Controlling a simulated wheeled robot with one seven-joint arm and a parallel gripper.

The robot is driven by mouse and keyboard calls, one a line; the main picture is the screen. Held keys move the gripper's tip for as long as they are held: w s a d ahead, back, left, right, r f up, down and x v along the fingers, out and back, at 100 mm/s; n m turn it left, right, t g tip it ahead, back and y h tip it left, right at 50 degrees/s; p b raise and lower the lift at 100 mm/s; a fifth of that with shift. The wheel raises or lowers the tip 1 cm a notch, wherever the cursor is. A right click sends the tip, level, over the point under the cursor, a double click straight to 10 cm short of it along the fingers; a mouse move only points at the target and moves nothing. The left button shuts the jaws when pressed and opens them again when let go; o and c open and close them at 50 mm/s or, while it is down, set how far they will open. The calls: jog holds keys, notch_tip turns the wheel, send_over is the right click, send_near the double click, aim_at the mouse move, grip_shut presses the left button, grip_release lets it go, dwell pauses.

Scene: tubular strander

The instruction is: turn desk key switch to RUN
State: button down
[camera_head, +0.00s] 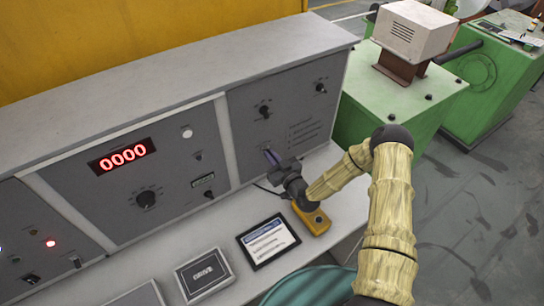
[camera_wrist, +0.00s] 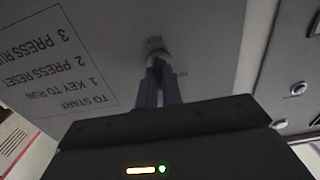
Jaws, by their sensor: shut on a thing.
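The key switch (camera_wrist: 159,58) is a round metal fitting on the grey desk panel (camera_head: 300,115), seen upside down in the wrist view. My gripper (camera_head: 270,155) reaches the lower part of the right-hand panel. In the wrist view its two bluish fingers (camera_wrist: 158,80) are closed together at the switch, shut on the key. The fingers hide most of the key, so its angle cannot be told. A printed label (camera_wrist: 60,60) on the panel lists start steps, with "KEY TO RUN" first.
Knobs (camera_head: 264,110) sit above the switch on the same panel. A red display (camera_head: 123,156) reads 0000 on the middle panel. A yellow box (camera_head: 312,219), a tablet (camera_head: 268,241) and a DRIVE plate (camera_head: 203,273) lie on the desk below my arm. Green machinery (camera_head: 390,100) stands behind.

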jog(key=shift+w+b, duration=0.1)
jog(key=shift+b, duration=0.2)
jog(key=m+b, duration=0.8)
jog(key=m, duration=0.1)
jog(key=shift+d, duration=0.2)
dwell(0.5)
jog(key=c, duration=1.6)
grip_release()
jog(key=shift+o, duration=0.2)
